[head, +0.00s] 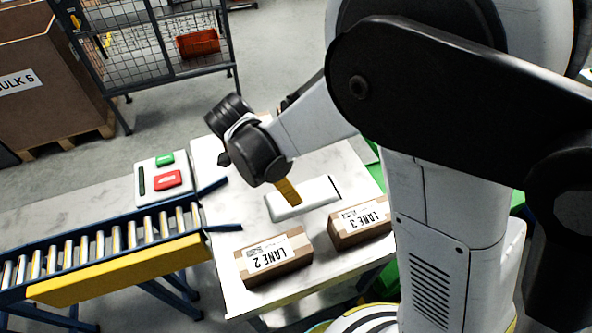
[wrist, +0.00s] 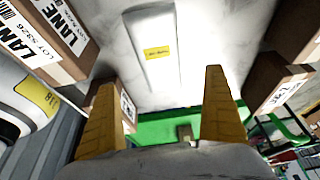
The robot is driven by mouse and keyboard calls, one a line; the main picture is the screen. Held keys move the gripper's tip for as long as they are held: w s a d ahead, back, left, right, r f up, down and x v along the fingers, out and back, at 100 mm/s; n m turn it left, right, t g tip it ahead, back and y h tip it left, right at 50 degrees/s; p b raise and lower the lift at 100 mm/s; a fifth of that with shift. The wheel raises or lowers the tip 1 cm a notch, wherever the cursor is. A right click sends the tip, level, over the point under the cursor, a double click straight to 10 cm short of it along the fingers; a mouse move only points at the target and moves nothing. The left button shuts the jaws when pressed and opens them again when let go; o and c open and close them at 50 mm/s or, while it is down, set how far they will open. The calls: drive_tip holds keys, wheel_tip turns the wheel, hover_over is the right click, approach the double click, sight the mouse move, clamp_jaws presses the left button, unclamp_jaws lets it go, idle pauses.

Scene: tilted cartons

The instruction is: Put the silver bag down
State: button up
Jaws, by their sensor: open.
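In the wrist view a flat pale piece with a small yellow label (wrist: 155,70) lies ahead of the fingers. My gripper (head: 289,193) points down at the piece in the head view, its yellow finger overlapping it. In the wrist view my gripper (wrist: 162,80) has its two yellow fingers wide apart, with nothing seen clasped between them. Whether a fingertip touches the piece is unclear.
A LANE 2 carton (head: 275,262) and a LANE 3 carton (head: 358,222) stand on the table (head: 235,292) near its front. A roller conveyor (head: 105,245) meets its left side. A panel with green and red buttons (head: 165,178) is at the left. A wire cage stands behind.

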sight(305, 196)
drive_tip(key=b+x, duration=0.1)
drive_tip(key=x, duration=0.4)
drive_tip(key=shift+f+b, duration=0.1)
drive_tip(key=shift+b, duration=0.3)
drive_tip(key=b+x, duration=0.2)
drive_tip(key=x, duration=0.3)
drive_tip(key=shift+a+f+b, duration=0.15)
drive_tip(key=shift+f+b, duration=0.05)
drive_tip(key=shift+b, duration=0.1)
drive_tip(key=shift+r, duration=0.1)
drive_tip(key=c, duration=1.2)
drive_tip(key=shift+r, duration=0.1)
